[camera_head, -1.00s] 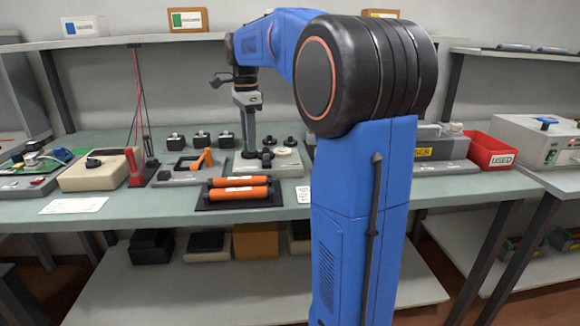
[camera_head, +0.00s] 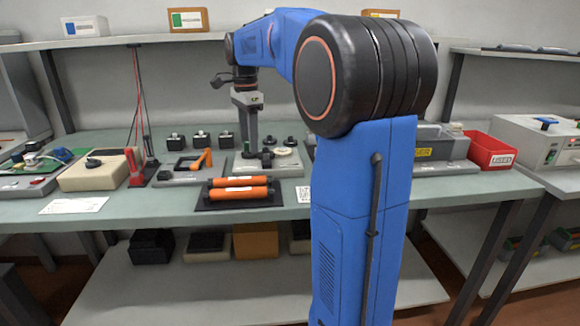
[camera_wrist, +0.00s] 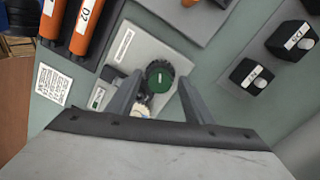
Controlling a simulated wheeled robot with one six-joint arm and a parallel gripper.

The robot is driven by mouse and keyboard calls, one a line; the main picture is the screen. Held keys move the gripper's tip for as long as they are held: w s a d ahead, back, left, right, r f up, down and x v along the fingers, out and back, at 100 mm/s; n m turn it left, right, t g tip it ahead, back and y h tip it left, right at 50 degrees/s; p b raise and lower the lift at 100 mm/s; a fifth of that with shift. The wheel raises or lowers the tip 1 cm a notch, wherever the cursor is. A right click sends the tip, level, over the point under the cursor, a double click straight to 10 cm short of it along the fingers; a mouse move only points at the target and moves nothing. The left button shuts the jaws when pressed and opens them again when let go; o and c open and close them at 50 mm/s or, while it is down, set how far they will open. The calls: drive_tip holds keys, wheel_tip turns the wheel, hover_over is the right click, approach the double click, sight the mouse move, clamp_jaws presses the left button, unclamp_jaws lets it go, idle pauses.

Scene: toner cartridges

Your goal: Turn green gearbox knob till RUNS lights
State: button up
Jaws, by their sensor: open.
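The green gearbox knob (camera_wrist: 160,75), round with a dark ribbed rim and a small white label, sits on a pale grey plate (camera_wrist: 124,45) in the wrist view. My gripper (camera_wrist: 161,77) is open, with one finger on each side of the knob in that view; I cannot tell whether either finger touches it. A pale round part shows below the knob, partly hidden by the left finger. In the head view my gripper (camera_head: 250,150) points down over the same plate (camera_head: 281,172), and the knob's green face cannot be made out. No lit RUNS lamp can be made out.
Orange rollers (camera_head: 238,194) lie on a dark tray in front of the plate. Several small black labelled blocks (camera_head: 200,139) stand behind. A red bin (camera_head: 488,151) is at right.

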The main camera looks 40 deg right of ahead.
drive_tip(key=n, duration=1.4)
drive_tip(key=shift+n, duration=0.3)
drive_tip(key=n, duration=0.4)
drive_tip(key=shift+n, duration=0.4)
drive_tip(key=c, duration=0.8)
drive_tip(key=shift+c, duration=0.2)
